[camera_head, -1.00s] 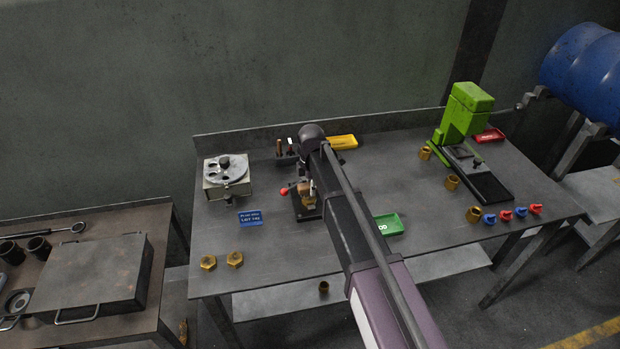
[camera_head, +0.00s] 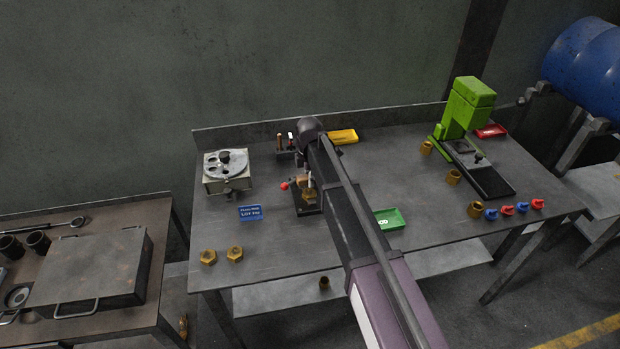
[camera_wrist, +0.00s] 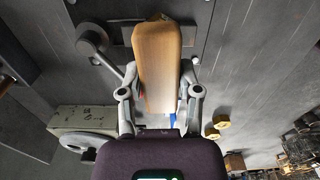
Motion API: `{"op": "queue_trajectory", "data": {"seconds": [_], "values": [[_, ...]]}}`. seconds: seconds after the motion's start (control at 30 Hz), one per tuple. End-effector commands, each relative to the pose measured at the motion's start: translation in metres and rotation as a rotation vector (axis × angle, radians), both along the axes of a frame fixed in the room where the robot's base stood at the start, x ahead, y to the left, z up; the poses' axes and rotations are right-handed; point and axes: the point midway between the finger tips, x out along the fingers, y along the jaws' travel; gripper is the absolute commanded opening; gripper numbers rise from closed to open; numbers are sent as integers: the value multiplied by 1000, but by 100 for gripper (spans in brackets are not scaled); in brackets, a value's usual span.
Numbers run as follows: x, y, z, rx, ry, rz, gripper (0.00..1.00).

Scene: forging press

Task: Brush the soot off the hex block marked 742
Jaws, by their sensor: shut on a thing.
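My gripper (camera_wrist: 160,85) is shut on a brush with a tan wooden body (camera_wrist: 158,50), which stands between the two fingers in the wrist view. In the head view my arm reaches across the bench, and the held brush (camera_head: 311,182) is over a small dark clamp fixture (camera_head: 305,209) with a red-knobbed lever. A brass-coloured hex block (camera_head: 310,198) sits in the fixture, just below the brush. I cannot tell whether the brush touches it. Its number and any soot are too small to read.
Two brass hex pieces (camera_head: 222,255) lie at the bench's front left. A dial machine (camera_head: 227,172), a blue lot sign (camera_head: 250,213), a tool holder (camera_head: 286,155), a yellow tray (camera_head: 342,136) and a green tray (camera_head: 389,219) stand around the fixture. A green press (camera_head: 467,110) is right.

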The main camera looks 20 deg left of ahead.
Motion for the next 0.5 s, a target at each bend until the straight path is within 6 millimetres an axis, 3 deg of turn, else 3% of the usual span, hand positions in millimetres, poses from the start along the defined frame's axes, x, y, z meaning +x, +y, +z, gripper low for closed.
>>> {"op": "queue_trajectory", "data": {"seconds": [0.2,0.5], "values": [[0,0,-18,0,0,-1,7],[0,-1,-27,0,0,-1,7]]}}
